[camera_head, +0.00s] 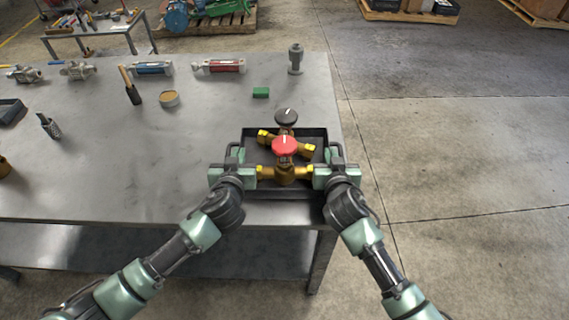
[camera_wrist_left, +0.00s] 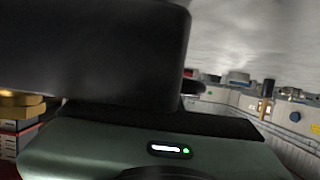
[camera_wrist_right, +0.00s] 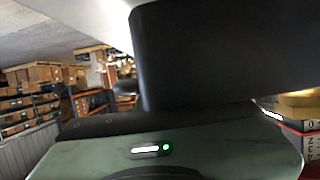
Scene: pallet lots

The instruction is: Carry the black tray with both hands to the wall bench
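The black tray (camera_head: 316,134) is at the right end of the grey steel bench and looks level; I cannot tell whether it touches the top. Two brass valves lie in it, one with a red knob (camera_head: 285,147) and one with a black knob (camera_head: 286,117). My left gripper (camera_head: 240,163) is at the tray's left side and my right gripper (camera_head: 330,163) at its right side. Both are close against the side handles. The fingers' closure on them is hidden. A large dark shape fills much of each wrist view. I cannot tell which bench is the wall bench.
The grey bench (camera_head: 120,165) carries cylinders, a green block (camera_head: 261,92), a tin (camera_head: 169,98), a brush (camera_head: 130,88) and a grey fitting (camera_head: 295,58) beyond the tray. Another small bench (camera_head: 95,30) stands at the back left. Pallets stand farther back. Concrete floor at right is clear.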

